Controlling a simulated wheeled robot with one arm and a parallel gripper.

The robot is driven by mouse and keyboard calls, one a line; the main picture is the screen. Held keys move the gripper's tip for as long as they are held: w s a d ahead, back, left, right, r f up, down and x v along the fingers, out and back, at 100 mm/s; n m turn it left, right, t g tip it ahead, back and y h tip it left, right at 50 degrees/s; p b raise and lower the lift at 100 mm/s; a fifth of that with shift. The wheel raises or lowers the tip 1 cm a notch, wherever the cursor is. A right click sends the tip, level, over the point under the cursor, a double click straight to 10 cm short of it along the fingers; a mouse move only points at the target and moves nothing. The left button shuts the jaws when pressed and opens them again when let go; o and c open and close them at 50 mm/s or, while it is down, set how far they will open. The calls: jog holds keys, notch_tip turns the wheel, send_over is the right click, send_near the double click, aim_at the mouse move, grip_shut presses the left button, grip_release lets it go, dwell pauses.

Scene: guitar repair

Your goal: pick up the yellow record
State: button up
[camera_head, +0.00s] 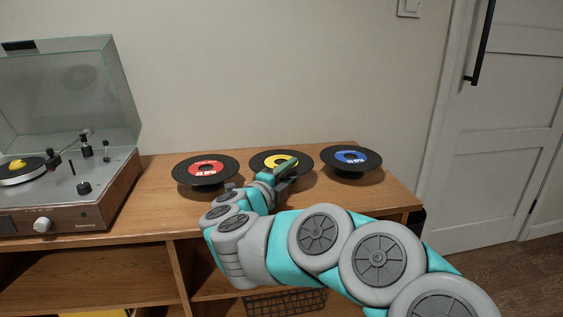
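The yellow record (270,159) is a black disc with a yellow label, in the middle of three records on the wooden cabinet. It seems raised a little above the top. My gripper (287,168) is at its near right side and overlaps its front edge and part of the label in this view. The fingers are small and partly hidden by my wrist, so I cannot tell whether they are open or touching the record.
A red-label record (206,168) lies to the left and a blue-label record (351,157) to the right, both close by. A turntable (70,200) with a raised clear lid stands at the left on the cabinet (160,222). A wall is behind.

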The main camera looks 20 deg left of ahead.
jog(key=w, duration=0.2)
jog(key=shift+w+d, duration=0.2)
jog(key=shift+w, duration=0.15)
grip_shut()
jog(key=shift+f, duration=0.1)
dwell(1.0)
